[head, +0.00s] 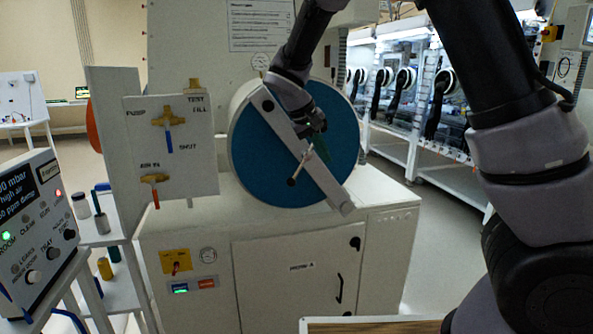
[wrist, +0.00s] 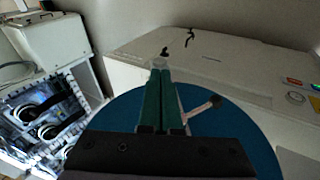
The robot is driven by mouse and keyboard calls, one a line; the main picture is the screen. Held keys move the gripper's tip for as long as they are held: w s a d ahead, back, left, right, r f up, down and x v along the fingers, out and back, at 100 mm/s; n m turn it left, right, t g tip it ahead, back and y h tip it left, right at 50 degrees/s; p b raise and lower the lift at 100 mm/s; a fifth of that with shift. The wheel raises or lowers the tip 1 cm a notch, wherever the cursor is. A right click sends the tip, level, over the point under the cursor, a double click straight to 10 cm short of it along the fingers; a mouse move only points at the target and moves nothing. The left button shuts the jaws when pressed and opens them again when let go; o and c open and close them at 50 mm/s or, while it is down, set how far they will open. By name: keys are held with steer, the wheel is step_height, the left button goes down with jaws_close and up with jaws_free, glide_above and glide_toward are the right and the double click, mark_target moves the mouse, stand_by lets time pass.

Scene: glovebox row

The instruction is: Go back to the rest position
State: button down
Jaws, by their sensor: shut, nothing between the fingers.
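My gripper (head: 314,142) is in front of the round blue door (head: 255,150) of a white cylindrical chamber. A light diagonal bar (head: 325,183) crosses the door, with a small dark-tipped handle (head: 297,175) near its middle. My gripper is close to the bar and handle; I cannot tell whether it touches them. In the wrist view its two green fingers (wrist: 161,100) are together and empty, with the blue door (wrist: 245,135) behind them. The handle's dark knob (wrist: 215,100) shows just right of the fingers. My arm reaches in from the upper right.
A valve panel (head: 190,160) with PUMP, TEST, FILL and SHUT labels stands left of the door. A control box (head: 35,225) is at the far left. The white cabinet (head: 225,270) is below. Gloveboxes (head: 420,85) line the right rear, with open floor before them.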

steer(key=s+d+r+m+y, duration=0.2)
steer(key=s+d+r+y, duration=0.15)
steer(key=d, duration=0.35)
steer(key=s+d+r+m+y, duration=0.2)
steer(key=s+d+r, duration=0.3)
steer(key=d, duration=0.1)
steer(key=s+d+r+m+t+y, duration=0.1)
steer(key=s+d+r+t, duration=0.1)
steer(key=s, duration=0.4)
steer(key=s+d+r+m+t, duration=0.1)
steer(key=s+d+r, duration=0.2)
steer(key=s, duration=0.4)
steer(key=shift+s+r+m+t+y, duration=0.15)
steer(key=shift+r+m+t+y, duration=0.2)
steer(key=shift+r, duration=0.3)
steer(key=shift+d, duration=0.1)
